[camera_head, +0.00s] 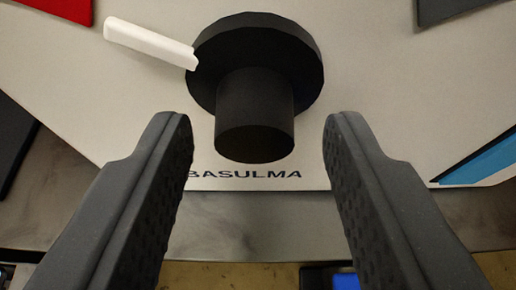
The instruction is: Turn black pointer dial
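The black dial (254,75) stands on a pale panel, with a round base disc and a thick cylindrical knob sticking out toward me. A white pointer (150,43) reaches from the disc's left edge toward the upper left. My gripper (260,140) is open, one finger on each side of the knob's near end. Clear gaps show between both fingers and the knob, and nothing is held.
The pale panel (90,90) bears the printed word "BASULMA" below the dial. A red piece (55,8) is at the top left, a dark one (450,8) at the top right, and a blue-and-black strip (480,162) at the right. The panel's lower edge borders a grey surface (260,232).

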